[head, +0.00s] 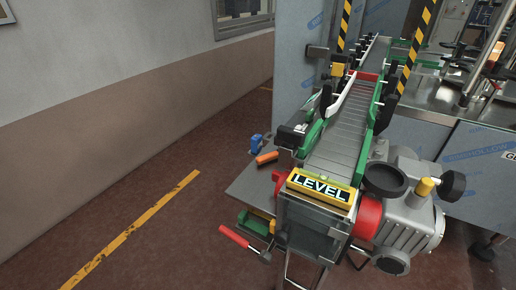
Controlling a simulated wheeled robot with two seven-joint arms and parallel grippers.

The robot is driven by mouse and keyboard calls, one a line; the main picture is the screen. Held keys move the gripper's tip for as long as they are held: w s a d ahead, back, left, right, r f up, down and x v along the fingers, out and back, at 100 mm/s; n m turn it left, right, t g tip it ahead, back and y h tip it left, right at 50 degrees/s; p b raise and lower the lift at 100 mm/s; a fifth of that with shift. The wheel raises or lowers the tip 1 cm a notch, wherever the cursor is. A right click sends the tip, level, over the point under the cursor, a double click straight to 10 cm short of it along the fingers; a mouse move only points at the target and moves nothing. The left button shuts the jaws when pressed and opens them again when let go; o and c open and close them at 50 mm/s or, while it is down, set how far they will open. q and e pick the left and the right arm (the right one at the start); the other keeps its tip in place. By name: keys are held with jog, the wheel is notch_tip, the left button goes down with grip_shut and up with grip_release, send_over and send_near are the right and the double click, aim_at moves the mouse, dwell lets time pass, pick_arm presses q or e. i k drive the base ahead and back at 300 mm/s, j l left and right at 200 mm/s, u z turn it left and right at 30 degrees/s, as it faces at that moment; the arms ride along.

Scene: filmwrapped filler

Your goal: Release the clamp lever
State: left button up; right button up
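A lever with a red grip (234,237) sticks out to the left, low at the near end of the conveyor. Its grip is tilted, and its inner end meets a metal joint by a green and yellow part (254,223). No label shows whether it is the clamp lever. An orange handle-like piece (267,157) and a small blue part (256,141) are higher up, left of the conveyor. Neither of my grippers is in view, and nothing touches the red grip.
The conveyor (345,125) has green side rails and a yellow LEVEL sign (320,188) at its near end. A grey motor (412,222) stands right of it. Steel cabinets (470,165) fill the right. Open floor (150,180) lies left, with a yellow line (135,228).

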aim_at(273, 156)
jog(key=i+j+z, duration=0.1)
jog(key=z, duration=0.25)
jog(key=j+z, duration=0.25)
jog(key=z, duration=0.15)
jog(key=j+z, duration=0.2)
jog(key=z, duration=0.15)
jog(key=j+z, duration=0.4)
jog(key=j, duration=1.75)
